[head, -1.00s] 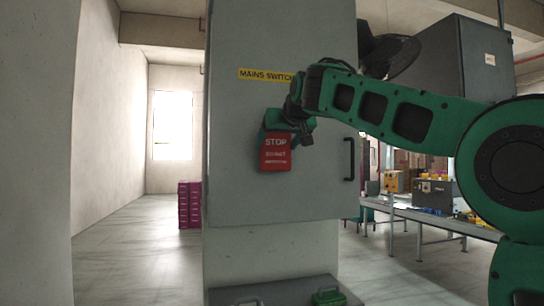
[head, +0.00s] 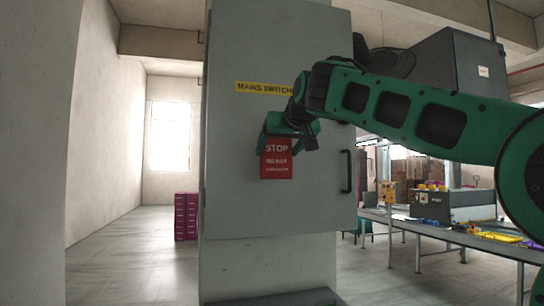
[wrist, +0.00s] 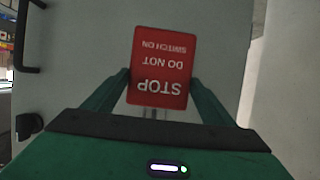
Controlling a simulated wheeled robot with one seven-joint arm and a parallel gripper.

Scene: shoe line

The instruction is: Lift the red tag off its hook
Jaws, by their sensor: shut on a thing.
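The red tag (head: 276,165), lettered STOP in white, is upright against the front of the grey mains switch cabinet (head: 240,200), below its yellow label (head: 264,87). My gripper (head: 284,134) is at the tag's upper part and covers its top edge in the head view. In the wrist view the tag (wrist: 161,60) appears upside down, with my gripper's fingers (wrist: 160,88) at its two side edges, shut on it. Two small grey pieces (wrist: 150,112) show beside the tag's top edge; I cannot tell whether they are the hook.
The cabinet has a dark handle (head: 347,171) right of the tag. A conveyor table (head: 440,228) with boxes and coloured items stands at the right. Purple crates (head: 186,216) stand on the floor at the left. The floor there is otherwise clear.

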